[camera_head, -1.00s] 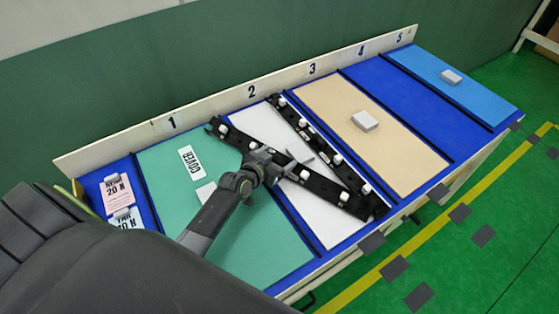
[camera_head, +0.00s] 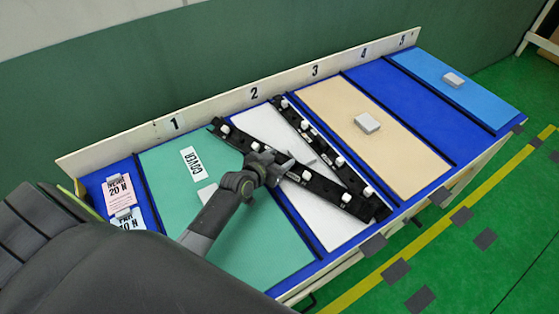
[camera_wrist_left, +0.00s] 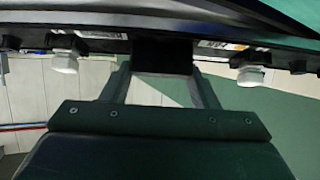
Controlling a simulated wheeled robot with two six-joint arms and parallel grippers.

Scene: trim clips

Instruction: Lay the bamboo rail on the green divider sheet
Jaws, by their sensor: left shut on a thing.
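My left gripper (camera_head: 272,168) is shut on a long dark rail with white clips (camera_head: 324,187), between its middle and its upper-left end. The rail lies diagonally over the white sheet (camera_head: 318,222), and its upper-left end reaches over the green divider sheet (camera_head: 165,215), marked "COVER". I cannot see whether it touches either sheet. In the left wrist view the dark rail (camera_wrist_left: 110,46) runs across the top, with a white clip on either side of the jaws. No bamboo colour shows on it. My right gripper is not in view.
A second dark rail (camera_head: 322,147) with white clips slants along the white sheet's right side and meets the first at lower right. Small pale blocks sit on the tan sheet (camera_head: 400,150) and light blue sheet (camera_head: 475,90). Slot 4 is bare. Labelled cards (camera_head: 117,188) lie left.

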